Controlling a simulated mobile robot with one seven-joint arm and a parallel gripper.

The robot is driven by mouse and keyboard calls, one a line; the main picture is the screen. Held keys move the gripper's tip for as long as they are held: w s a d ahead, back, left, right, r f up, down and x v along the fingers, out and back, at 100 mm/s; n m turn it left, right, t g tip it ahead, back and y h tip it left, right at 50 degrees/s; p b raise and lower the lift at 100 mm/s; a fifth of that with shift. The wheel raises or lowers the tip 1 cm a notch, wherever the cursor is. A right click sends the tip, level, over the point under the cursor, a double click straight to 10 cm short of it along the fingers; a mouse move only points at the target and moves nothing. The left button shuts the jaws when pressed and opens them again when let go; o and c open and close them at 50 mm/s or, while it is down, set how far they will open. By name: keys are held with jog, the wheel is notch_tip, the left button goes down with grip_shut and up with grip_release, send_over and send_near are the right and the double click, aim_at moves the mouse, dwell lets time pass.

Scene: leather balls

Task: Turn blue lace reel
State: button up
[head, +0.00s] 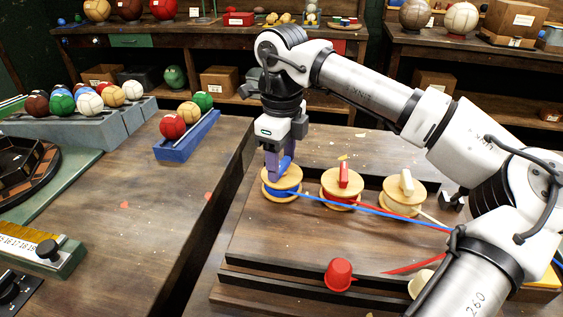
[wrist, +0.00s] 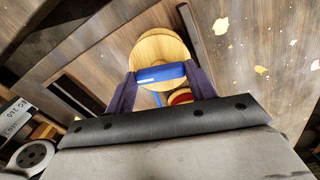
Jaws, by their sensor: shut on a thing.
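The blue lace reel (head: 281,190) is the leftmost of three reels on a raised wooden board (head: 300,240). It has pale wooden discs and a blue bar handle on top, and a blue lace (head: 370,210) runs from it to the right. My gripper (head: 279,168) is above this reel, with its fingers down at the handle. In the wrist view the two dark fingers (wrist: 162,85) are on both ends of the blue handle (wrist: 160,73), shut on it. The wooden disc (wrist: 155,48) shows beyond the handle. Part of the handle is hidden by the fingers in the head view.
A red-handled reel (head: 342,188) and a cream-handled reel (head: 403,192) stand to the right. A red cup (head: 340,274) is in front. A blue rack (head: 188,138) with balls stands at left. My arm covers the right side.

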aim_at(282, 163)
jog(key=shift+m+b, duration=0.55)
jog(key=shift+m, duration=1.45)
jog(key=o, duration=1)
notch_tip(282, 163, up, 14)
jog(key=shift+f+p, duration=0.1)
jog(key=shift+p, duration=0.2)
